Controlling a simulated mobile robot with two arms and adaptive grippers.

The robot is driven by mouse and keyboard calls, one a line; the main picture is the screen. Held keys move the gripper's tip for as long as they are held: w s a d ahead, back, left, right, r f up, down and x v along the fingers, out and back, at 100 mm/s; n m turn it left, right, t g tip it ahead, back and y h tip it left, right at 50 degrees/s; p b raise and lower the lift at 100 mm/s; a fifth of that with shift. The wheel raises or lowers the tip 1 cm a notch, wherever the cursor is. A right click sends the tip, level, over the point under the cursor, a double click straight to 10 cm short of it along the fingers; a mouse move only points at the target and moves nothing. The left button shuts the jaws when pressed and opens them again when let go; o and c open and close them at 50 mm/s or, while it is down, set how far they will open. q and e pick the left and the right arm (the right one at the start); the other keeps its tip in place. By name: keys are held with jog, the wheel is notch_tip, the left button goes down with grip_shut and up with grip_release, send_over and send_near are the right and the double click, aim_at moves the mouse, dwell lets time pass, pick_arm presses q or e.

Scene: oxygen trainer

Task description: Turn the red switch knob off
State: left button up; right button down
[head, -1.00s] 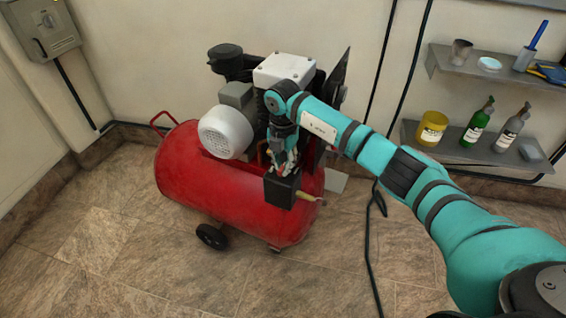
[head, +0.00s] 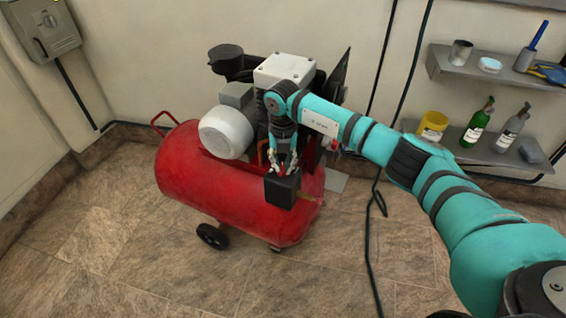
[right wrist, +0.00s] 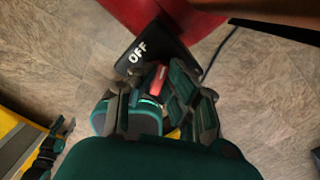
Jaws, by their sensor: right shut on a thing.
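The red switch knob (head: 282,171) sits on top of a black switch box (head: 283,192) at the front of the red compressor (head: 215,180). My right gripper (head: 283,166) comes down from above and is shut on the knob. In the right wrist view the red knob (right wrist: 158,80) shows between the fingers, which hide much of it. White letters "OFF" show on the black box (right wrist: 138,52) beside it. My left gripper (right wrist: 60,130) seems to show small at the lower left of the right wrist view; its jaws are too unclear to read.
The compressor's motor (head: 226,132) and pump head (head: 284,70) stand just behind my right gripper. A black cable (head: 370,240) runs over the floor to the right. Wall shelves (head: 490,70) with bottles are at the right. The floor in front is clear.

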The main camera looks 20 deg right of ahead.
jog(key=shift+n, duration=1)
jog(key=n, duration=0.3)
jog(key=shift+a+n, duration=0.1)
jog(key=shift+n, duration=0.2)
jog(key=n+b, duration=0.1)
jog(key=n, duration=0.2)
jog(key=shift+n, duration=1.2)
pick_arm(q)
jog(key=shift+w+r, duration=0.25)
jog(key=shift+r, duration=1.15)
jog(key=shift+w+r, duration=0.2)
jog(key=shift+r, duration=1.2)
pick_arm(e)
jog(key=shift+a+n, duration=0.1)
jog(key=shift+n, duration=0.7)
jog(key=c, duration=1.4)
grip_release()
jog(key=shift+o, duration=0.2)
jog(key=shift+r, duration=0.15)
